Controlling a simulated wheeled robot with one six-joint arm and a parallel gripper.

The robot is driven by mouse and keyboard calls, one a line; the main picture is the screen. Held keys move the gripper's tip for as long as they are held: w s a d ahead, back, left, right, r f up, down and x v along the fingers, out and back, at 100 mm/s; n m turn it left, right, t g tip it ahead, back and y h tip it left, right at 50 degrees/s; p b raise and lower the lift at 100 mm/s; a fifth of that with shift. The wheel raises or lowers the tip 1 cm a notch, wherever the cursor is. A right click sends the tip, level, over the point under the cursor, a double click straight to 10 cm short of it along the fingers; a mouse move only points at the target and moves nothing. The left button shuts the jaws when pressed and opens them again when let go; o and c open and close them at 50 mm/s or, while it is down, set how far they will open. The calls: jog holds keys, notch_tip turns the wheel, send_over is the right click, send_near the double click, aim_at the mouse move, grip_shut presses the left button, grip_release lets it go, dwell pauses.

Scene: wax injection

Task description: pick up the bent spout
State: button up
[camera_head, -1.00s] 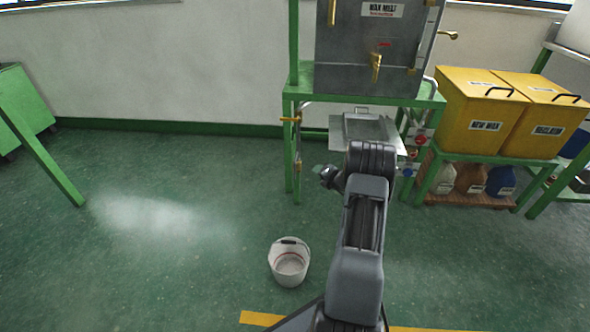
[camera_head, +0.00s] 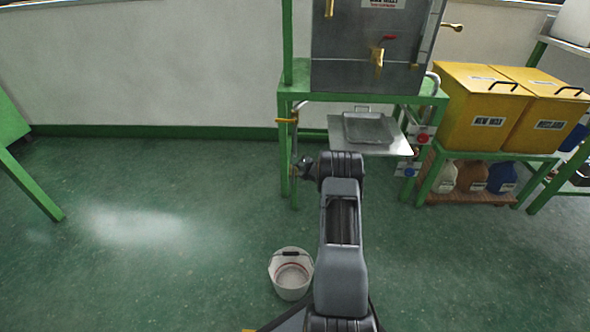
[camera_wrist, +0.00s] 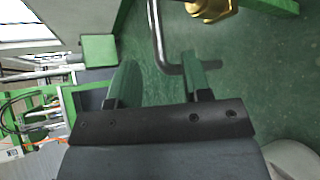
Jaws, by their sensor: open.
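The bent spout (camera_wrist: 157,40) is a thin grey metal tube in the wrist view. It comes down from the top edge and bends right near the far ends of my fingers. Its lower end passes behind the right finger. In the head view the spout (camera_head: 295,140) hangs by the rack's left front leg, below a brass valve (camera_head: 287,121). My gripper (camera_wrist: 160,75) is open, with the tube's bend showing in the gap. I cannot tell how deep the tube lies between the fingers. In the head view my gripper (camera_head: 304,168) is small and close to that leg.
A green rack (camera_head: 284,150) carries the metal wax tank (camera_head: 345,60). A metal shelf (camera_head: 385,145) with a tray (camera_head: 368,126) sits under it. A white bucket (camera_head: 291,285) stands on the floor. Yellow bins (camera_head: 485,125) stand at right.

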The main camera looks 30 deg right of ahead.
jog(key=b+x, duration=0.2)
jog(key=x, duration=0.2)
jog(key=shift+d+f+b, duration=0.1)
jog(key=shift+f+b, duration=0.1)
jog(key=shift+b, duration=0.15)
jog(key=shift+w+f, duration=0.15)
jog(key=shift+w, duration=0.45)
jog(key=shift+c, duration=0.2)
grip_shut()
